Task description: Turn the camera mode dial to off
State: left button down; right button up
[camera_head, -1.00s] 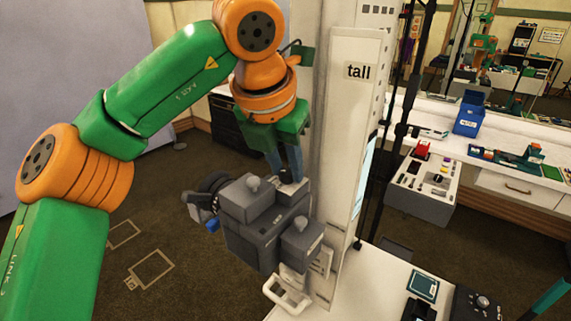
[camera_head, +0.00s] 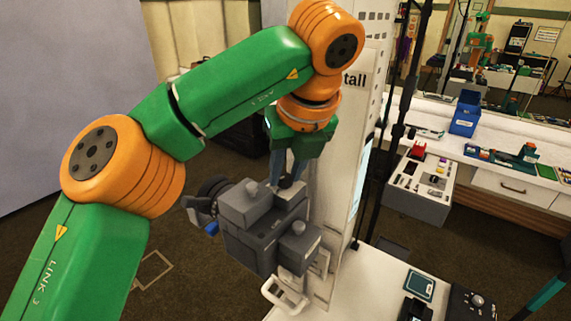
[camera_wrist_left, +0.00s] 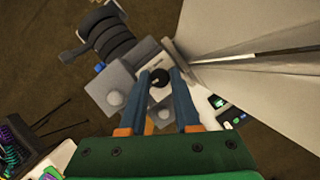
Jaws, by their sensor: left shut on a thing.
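A dark grey camera (camera_head: 262,235) is mounted beside the white column. It also shows in the left wrist view (camera_wrist_left: 115,76), with its ribbed lens pointing up and left. The mode dial (camera_wrist_left: 159,84) is a small black round knob on a light plate on the camera's top. My left gripper (camera_head: 286,180) reaches down to the camera top, its two blue-grey fingers on either side of the dial. In the left wrist view, my left gripper (camera_wrist_left: 160,76) is shut on the dial. The dial's marking and setting are too small to read. My right gripper is not in view.
The white column (camera_head: 350,130), labelled "tall", stands close to the right of my left gripper. A white table (camera_head: 375,285) with a dark control box (camera_head: 475,303) is at lower right. Benches with props line the back. Open floor lies left of the camera.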

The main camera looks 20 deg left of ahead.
pick_arm(q)
jog(key=shift+n, duration=0.6)
jog(key=shift+g+p, duration=0.3)
jog(key=c, duration=0.8)
grip_release()
jog(key=shift+o, duration=0.9)
jog(key=shift+d, duration=0.1)
jog(key=shift+w+d, duration=0.1)
jog(key=shift+w, duration=0.1)
jog(key=shift+s, duration=0.1)
